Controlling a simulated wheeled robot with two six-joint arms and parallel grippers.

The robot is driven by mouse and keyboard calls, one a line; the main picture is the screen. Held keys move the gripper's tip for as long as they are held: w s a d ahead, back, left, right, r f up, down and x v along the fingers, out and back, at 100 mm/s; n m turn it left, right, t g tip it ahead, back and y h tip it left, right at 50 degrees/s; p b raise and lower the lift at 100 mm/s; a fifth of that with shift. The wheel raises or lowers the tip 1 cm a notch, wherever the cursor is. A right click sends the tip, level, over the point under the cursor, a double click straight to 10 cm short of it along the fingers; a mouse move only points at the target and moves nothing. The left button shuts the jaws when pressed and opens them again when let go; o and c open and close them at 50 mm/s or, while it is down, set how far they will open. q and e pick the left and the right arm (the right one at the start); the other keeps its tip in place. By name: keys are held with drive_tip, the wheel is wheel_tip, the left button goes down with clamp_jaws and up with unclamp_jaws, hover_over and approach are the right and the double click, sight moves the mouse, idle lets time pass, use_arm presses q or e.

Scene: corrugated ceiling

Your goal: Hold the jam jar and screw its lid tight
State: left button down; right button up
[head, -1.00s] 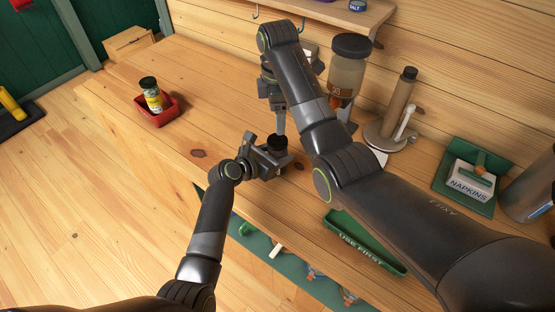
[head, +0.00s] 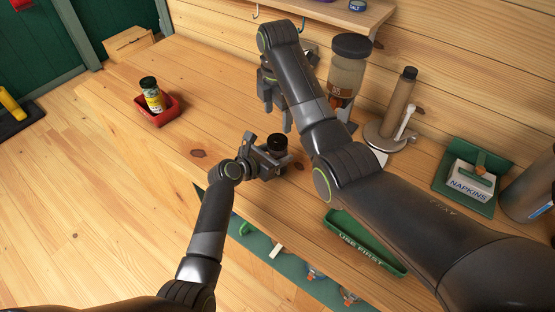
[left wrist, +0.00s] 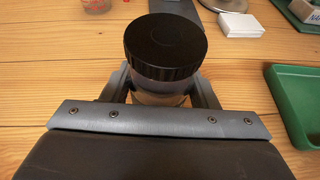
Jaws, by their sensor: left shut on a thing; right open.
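The jam jar (left wrist: 160,97) stands on the wooden counter with its black lid (left wrist: 165,46) on top. In the head view the lid (head: 277,141) shows above my left gripper (head: 270,158), which is shut around the jar's body. Most of the jar is hidden by the gripper and the lid. My right gripper (head: 277,106) is open and empty, above and behind the jar, apart from the lid. Its fingers point down. I cannot tell how tight the lid sits.
A red tray (head: 173,110) holds another black-lidded jar (head: 152,94) at the left. A dispenser (head: 347,75) and a paper-towel stand (head: 383,138) stand at the back. A green "USE FIRST" tray (head: 362,245) lies at the front.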

sight(277, 140)
drive_tip(key=shift+f, duration=4)
drive_tip(key=c, duration=1)
drive_tip(key=m, duration=1.7)
drive_tip(key=shift+m, duration=0.4)
drive_tip(key=o, duration=1.1)
drive_tip(key=shift+s, duration=0.1)
drive_tip(key=shift+c, duration=0.2)
